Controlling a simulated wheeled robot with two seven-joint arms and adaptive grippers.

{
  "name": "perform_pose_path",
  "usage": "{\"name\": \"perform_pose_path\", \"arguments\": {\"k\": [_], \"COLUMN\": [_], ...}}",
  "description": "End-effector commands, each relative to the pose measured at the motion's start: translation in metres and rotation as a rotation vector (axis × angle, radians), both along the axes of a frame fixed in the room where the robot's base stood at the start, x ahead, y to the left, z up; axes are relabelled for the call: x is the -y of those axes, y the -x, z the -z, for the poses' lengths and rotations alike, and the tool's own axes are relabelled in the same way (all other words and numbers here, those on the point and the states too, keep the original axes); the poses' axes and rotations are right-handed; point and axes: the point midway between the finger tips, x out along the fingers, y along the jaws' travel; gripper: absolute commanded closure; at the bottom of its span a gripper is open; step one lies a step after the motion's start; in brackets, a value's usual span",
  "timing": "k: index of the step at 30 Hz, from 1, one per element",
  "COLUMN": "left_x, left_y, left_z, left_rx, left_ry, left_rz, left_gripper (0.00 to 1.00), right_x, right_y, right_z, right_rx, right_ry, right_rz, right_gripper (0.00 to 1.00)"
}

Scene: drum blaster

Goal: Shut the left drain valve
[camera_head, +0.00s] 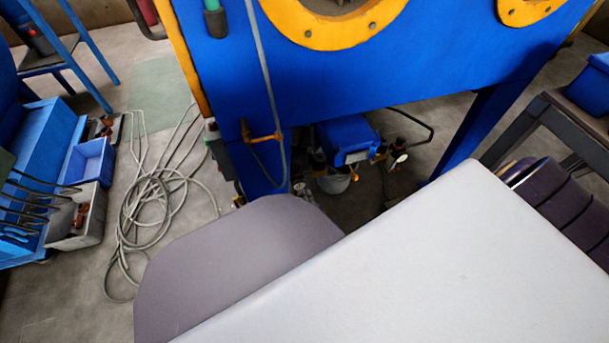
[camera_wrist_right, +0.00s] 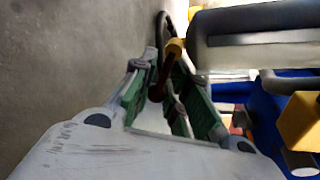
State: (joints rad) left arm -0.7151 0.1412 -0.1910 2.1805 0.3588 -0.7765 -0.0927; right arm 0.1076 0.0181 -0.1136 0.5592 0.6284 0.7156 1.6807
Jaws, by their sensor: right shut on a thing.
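The handle hangs from a yellow fitting (camera_wrist_right: 175,47) on the end of a grey cylinder (camera_wrist_right: 250,50). It looks like a valve lever, but whether it is the left drain valve I cannot tell. In the head view, small fittings sit around a blue unit (camera_head: 346,138) under the machine, too small to tell apart. The right gripper is hidden there. My left gripper is in neither view.
The blue machine (camera_head: 350,70) with orange rings (camera_head: 340,30) stands ahead on blue legs (camera_head: 475,130). A grey hose (camera_head: 155,200) lies coiled on the floor at left, near blue bins (camera_head: 92,160). A dark table (camera_head: 530,115) stands at right. Some floor at left is clear.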

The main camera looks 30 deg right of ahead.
Motion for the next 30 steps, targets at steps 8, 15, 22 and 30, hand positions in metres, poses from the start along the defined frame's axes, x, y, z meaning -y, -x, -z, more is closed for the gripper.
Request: {"name": "perform_pose_path", "arguments": {"k": [8, 15, 22, 30], "left_x": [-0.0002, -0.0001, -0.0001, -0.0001], "left_y": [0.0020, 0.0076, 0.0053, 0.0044], "left_z": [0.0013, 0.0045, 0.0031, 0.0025], "left_rx": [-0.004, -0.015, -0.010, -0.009], "left_ry": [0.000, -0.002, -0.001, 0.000], "left_rz": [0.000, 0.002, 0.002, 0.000], "left_gripper": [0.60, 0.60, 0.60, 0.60], "right_x": [-0.0010, -0.0003, -0.0004, -0.0014], "right_y": [0.0000, 0.0000, -0.0001, -0.0004], "right_z": [0.0000, 0.0001, 0.0005, 0.0029], "right_rx": [0.000, 0.001, 0.005, 0.021], "right_ry": [-0.001, -0.002, -0.017, -0.085], "right_rz": [-0.001, 0.001, 0.000, -0.001], "right_gripper": [0.73, 0.73, 0.73, 0.73]}}
